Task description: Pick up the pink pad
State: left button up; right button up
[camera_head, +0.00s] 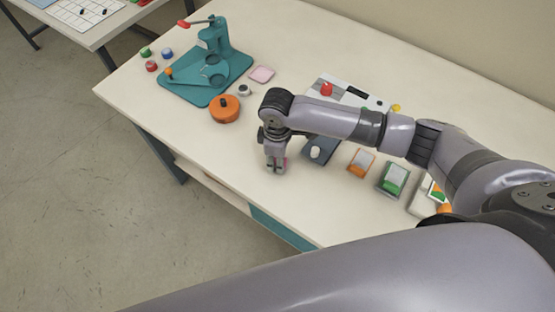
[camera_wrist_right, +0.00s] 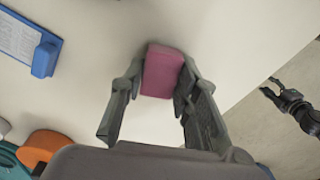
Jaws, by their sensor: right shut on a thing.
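The pink pad (camera_wrist_right: 162,72) is a small magenta-pink block between the fingers of my right gripper (camera_wrist_right: 158,85) in the wrist view. The fingers touch it on both sides, so the gripper is shut on it. In the head view my right gripper (camera_head: 276,168) points down over the front part of the table, and only a sliver of pink shows beside its fingers. I cannot tell whether the pad touches the table. My left gripper (camera_wrist_right: 270,88) shows small at the right of the wrist view, over the floor, with its fingers apart and empty.
A teal press (camera_head: 205,80), an orange round container (camera_head: 225,109) and a pale pink flat piece (camera_head: 262,74) are at the back left. Front-left tabletop is clear.

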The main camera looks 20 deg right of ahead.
notch_tip(320, 180, up, 20)
jog(key=b, duration=0.2)
jog(key=shift+f, duration=0.2)
